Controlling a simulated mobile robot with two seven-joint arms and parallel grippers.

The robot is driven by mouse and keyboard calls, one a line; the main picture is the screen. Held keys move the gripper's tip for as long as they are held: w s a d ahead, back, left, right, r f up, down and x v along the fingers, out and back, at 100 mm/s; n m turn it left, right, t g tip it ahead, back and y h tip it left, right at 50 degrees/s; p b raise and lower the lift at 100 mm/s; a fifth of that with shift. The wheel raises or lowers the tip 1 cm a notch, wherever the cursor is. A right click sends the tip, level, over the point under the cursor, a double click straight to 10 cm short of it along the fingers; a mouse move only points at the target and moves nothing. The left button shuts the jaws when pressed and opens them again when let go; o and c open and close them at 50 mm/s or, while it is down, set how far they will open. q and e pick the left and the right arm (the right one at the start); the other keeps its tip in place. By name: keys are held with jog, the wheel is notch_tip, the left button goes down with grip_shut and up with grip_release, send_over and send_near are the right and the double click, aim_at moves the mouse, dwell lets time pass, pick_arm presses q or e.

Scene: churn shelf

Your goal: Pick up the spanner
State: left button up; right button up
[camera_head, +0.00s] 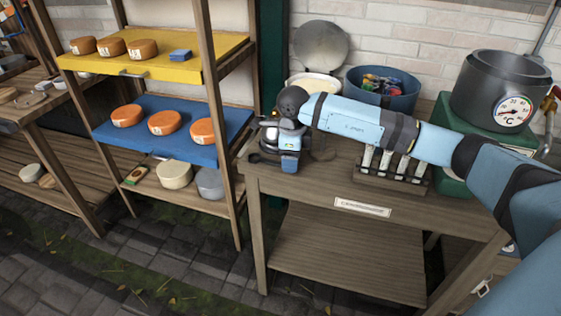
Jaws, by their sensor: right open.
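I cannot make out a spanner for certain anywhere in this view. My right arm comes in from the right across the wooden table (252,172). My right gripper (288,168) points down over the left end of the table. It is open, but its fingertips are small and hard to see, and I see nothing held between them. A shiny metal item (268,138) shows just left of it, partly hidden by the gripper. My left gripper is out of view.
A rack with yellow (190,62) and blue (140,143) shelves bearing orange cheeses stands left. The table's lower shelf (350,258) is bare.

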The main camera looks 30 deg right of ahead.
jog(key=c, duration=0.9)
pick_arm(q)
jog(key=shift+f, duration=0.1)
pick_arm(e)
jog(key=shift+r, duration=0.1)
